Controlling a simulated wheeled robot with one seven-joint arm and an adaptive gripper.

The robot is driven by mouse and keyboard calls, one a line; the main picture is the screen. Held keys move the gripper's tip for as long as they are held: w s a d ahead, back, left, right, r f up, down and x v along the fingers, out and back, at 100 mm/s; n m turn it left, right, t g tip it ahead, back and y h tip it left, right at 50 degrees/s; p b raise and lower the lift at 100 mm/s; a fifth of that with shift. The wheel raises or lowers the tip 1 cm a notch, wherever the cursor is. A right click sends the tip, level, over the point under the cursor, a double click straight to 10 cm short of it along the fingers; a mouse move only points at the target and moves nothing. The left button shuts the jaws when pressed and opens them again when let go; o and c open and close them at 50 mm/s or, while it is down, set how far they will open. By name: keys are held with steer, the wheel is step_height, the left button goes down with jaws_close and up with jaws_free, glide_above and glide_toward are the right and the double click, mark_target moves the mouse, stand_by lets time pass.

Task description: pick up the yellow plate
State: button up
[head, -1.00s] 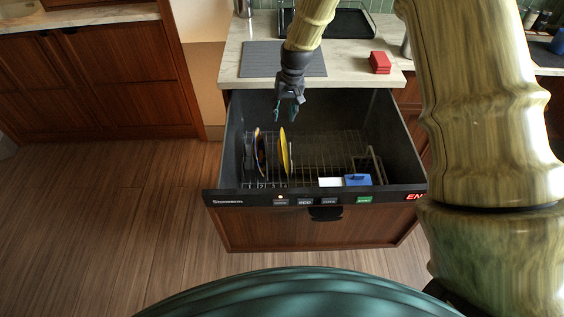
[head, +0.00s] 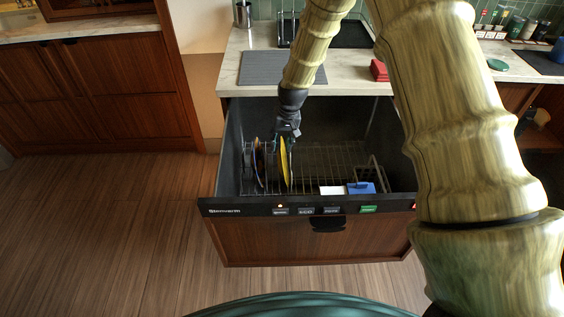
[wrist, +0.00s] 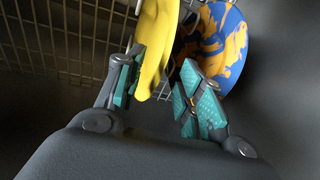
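The yellow plate (head: 284,164) stands on edge in the wire rack of the open dishwasher drawer. In the wrist view the yellow plate (wrist: 153,45) reaches down between my two fingers, nearer the left one. My gripper (head: 287,136) is at the top rim of the plate, with its teal-padded fingers (wrist: 158,92) apart on either side. A gap shows on the right side of the plate; contact on the left is unclear. A blue and orange plate (wrist: 222,45) stands just right of it in the wrist view, close behind my right finger, and left of it in the head view (head: 259,163).
The drawer's walls (head: 232,150) surround the rack (head: 325,165). A white block (head: 331,190) and a blue block (head: 361,188) lie near the drawer's front. Red blocks (head: 379,70) and a grey mat (head: 275,67) are on the counter behind. The rack's right part is mostly empty.

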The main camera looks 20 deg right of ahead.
mark_target(279, 151)
steer(key=shift+w+a+f+p, duration=0.2)
steer(key=shift+f+p, duration=0.1)
steer(key=shift+f, duration=1)
steer(key=shift+w+a+f+p, duration=0.15)
steer(key=shift+f+p, duration=0.15)
steer(key=shift+f, duration=1)
steer(key=shift+s, duration=0.1)
jaws_close()
